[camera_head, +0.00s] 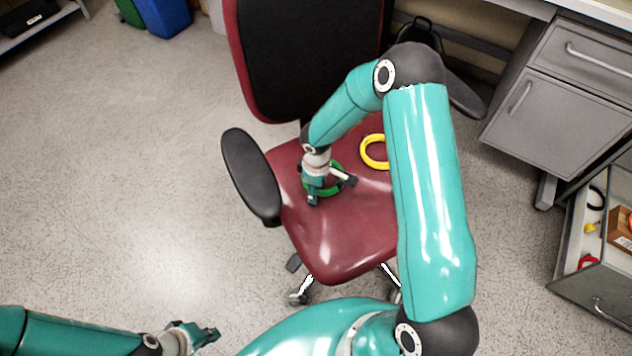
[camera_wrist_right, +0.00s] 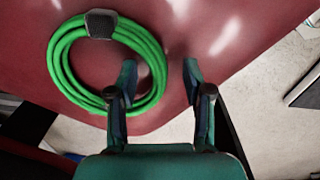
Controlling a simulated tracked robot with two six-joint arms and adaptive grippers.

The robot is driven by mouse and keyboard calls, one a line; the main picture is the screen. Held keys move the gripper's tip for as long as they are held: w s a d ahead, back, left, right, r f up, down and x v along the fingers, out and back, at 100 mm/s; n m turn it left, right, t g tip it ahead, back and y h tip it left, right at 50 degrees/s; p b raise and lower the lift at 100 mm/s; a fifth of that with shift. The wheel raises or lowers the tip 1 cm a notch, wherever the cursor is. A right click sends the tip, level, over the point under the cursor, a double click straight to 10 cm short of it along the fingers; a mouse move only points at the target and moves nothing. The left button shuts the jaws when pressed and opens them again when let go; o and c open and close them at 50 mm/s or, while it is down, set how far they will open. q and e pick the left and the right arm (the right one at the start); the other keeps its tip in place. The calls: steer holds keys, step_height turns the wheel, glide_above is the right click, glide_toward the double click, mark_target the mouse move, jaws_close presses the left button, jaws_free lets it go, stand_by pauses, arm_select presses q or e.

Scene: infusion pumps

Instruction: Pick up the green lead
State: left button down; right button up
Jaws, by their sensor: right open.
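The green lead (camera_head: 327,192) lies coiled on the red chair seat, partly hidden by my right gripper in the head view. In the right wrist view the coil (camera_wrist_right: 61,66) is at the left, with a dark tie (camera_wrist_right: 101,24) at its top. My right gripper (camera_head: 332,189) is open just over the lead. In the wrist view its fingertips (camera_wrist_right: 160,74) are apart; the left finger overlaps the coil's right side and the right finger is outside the ring. Contact cannot be told. My left gripper (camera_head: 203,335) is far from the lead, at the lower left; its opening is unclear.
A yellow coil (camera_head: 375,152) lies on the red chair seat (camera_head: 345,240), partly behind my right arm. The chair has a black armrest (camera_head: 251,175) at the left. An open drawer (camera_head: 575,235) with coloured items is at the right. The floor at the left is clear.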

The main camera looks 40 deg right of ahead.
jaws_close()
steer(key=shift+r, duration=0.2)
stand_by(0.3)
